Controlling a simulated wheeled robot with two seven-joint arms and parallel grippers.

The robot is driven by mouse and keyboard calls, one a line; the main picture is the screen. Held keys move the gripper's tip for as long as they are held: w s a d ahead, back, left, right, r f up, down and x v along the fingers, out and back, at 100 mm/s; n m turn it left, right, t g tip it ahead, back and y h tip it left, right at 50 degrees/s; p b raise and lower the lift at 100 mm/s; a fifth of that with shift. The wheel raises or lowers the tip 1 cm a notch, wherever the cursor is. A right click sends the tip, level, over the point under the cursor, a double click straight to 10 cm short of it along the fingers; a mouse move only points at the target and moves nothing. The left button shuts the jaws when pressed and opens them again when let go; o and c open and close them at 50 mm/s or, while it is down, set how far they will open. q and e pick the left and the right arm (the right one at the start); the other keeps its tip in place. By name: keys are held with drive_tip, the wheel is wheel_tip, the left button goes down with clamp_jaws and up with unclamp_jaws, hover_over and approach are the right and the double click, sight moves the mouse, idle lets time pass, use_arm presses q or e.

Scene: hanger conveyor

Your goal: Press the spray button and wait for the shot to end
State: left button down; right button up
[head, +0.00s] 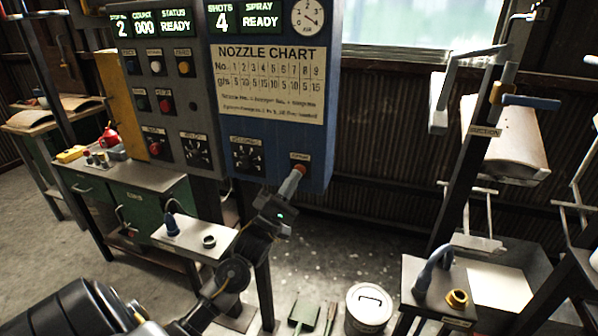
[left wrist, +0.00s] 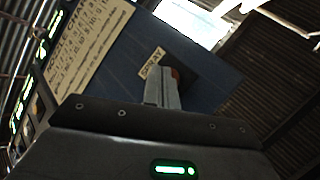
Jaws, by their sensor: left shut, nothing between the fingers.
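The spray button (head: 301,167) is a red-orange knob under a small label at the lower right of the blue panel (head: 320,150). My left gripper (head: 293,178) is shut and empty, with its fingertips at the button. In the left wrist view the shut fingers (left wrist: 166,88) reach up to the red button (left wrist: 176,74) beside the SPRAY label (left wrist: 152,62). The fingertips hide part of the button, so I cannot tell whether it is pressed in. The display (head: 243,18) reads SHOTS 4 and SPRAY READY. My right gripper is not in view.
A small shelf (head: 190,238) with a nozzle and a ring is below the panel. A white bucket (head: 368,309) stands on the floor. A hanger stand (head: 470,140) with a curved pale part is at the right, above a grey stand (head: 430,277) with a brass nut.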

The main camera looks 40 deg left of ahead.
use_arm(q)
drive_tip(key=shift+w, duration=0.1)
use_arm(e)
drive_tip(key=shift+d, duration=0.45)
use_arm(q)
drive_tip(key=shift+w+a, duration=0.2)
drive_tip(key=shift+w, duration=0.15)
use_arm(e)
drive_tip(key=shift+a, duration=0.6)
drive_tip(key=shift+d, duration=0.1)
use_arm(q)
drive_tip(key=shift+s+d+p, duration=0.3)
drive_tip(key=shift+s+p, duration=0.15)
drive_tip(key=shift+s, duration=0.4)
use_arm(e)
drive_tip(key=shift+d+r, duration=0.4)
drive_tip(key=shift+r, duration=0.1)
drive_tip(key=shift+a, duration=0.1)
